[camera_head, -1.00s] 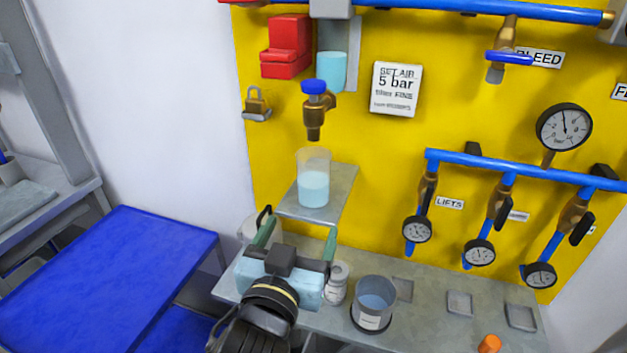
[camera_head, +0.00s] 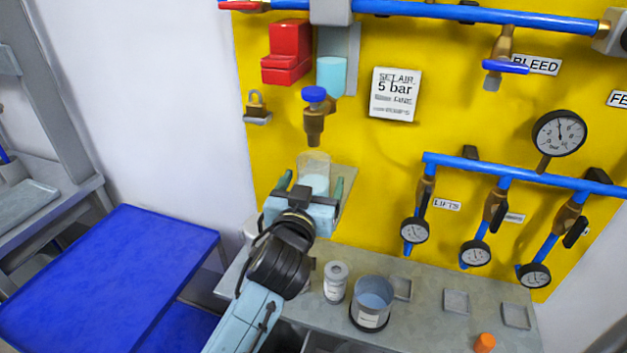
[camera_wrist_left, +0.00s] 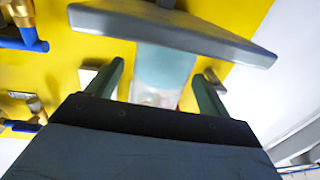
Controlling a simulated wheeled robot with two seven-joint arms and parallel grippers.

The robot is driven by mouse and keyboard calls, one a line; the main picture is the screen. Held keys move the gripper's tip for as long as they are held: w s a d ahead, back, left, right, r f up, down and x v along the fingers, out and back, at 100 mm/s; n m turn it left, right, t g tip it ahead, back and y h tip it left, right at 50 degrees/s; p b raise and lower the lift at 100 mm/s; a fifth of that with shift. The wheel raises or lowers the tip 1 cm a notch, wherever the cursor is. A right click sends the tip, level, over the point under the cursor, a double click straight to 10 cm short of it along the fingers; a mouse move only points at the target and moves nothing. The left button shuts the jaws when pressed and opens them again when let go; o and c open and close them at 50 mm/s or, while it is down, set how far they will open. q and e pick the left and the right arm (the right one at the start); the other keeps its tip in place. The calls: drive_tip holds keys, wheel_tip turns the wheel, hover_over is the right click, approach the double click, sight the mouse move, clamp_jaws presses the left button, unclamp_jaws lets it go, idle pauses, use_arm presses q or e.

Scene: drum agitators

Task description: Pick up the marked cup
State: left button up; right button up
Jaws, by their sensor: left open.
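A clear cup (camera_head: 313,163) with pale blue liquid stands upright on a small grey shelf (camera_head: 345,205) on the yellow panel; no mark on it can be made out. My left gripper (camera_head: 311,184) is open at the cup, one finger showing on each side of it, and hides its lower part. My right gripper is out of view.
A brass tap (camera_head: 314,120) with a blue knob is above the cup. On the bench (camera_head: 415,318) below stand a small white jar (camera_head: 336,283) and a grey pot (camera_head: 370,308) with a label. Gauges and blue pipes (camera_head: 500,172) are to the right. A blue table (camera_head: 110,275) is at left.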

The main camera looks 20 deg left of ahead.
use_arm(q)
drive_tip(key=shift+w, duration=0.45)
drive_tip(key=c, duration=1.1)
drive_tip(key=shift+r, duration=0.2)
drive_tip(key=shift+c, duration=0.2)
drive_tip(key=shift+r, duration=0.45)
drive_tip(key=shift+s+r, duration=0.15)
drive_tip(key=s+d, duration=0.1)
drive_tip(key=s, duration=1.6)
drive_tip(key=shift+s, duration=0.25)
